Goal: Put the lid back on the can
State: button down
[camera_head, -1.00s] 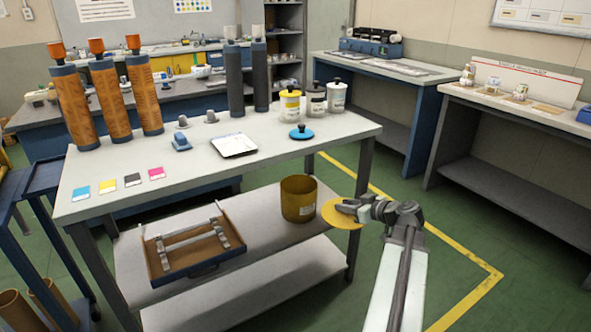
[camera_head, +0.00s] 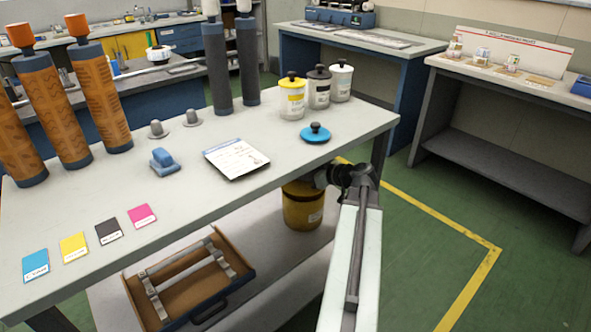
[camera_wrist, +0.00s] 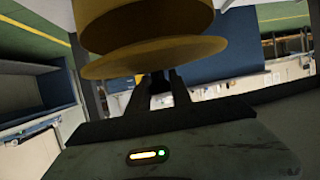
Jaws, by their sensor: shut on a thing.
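The yellow can (camera_head: 303,212) stands upright on the table's lower shelf, its top partly hidden by the tabletop edge and my arm. My gripper (camera_head: 325,177) is at the can's upper right, its fingertips hard to see in the head view. In the wrist view my gripper (camera_wrist: 160,88) is shut on the yellow lid (camera_wrist: 150,58), a flat round disc. The can (camera_wrist: 145,20) appears right beside the lid's far face there. I cannot tell whether lid and can touch, or whether the lid is fully centred.
The tabletop (camera_head: 240,205) overhangs the shelf close to my arm. A blue lid (camera_head: 316,133) lies on it near the edge, with lidded cans (camera_head: 292,98) behind. An open tray (camera_head: 185,280) is on the shelf to the left. Green floor is free at right.

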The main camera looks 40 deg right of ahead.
notch_tip(320, 180, down, 3)
jog(key=b, duration=0.3)
dwell(0.4)
jog(key=shift+r, duration=0.1)
jog(key=c, duration=1.1)
grip_release()
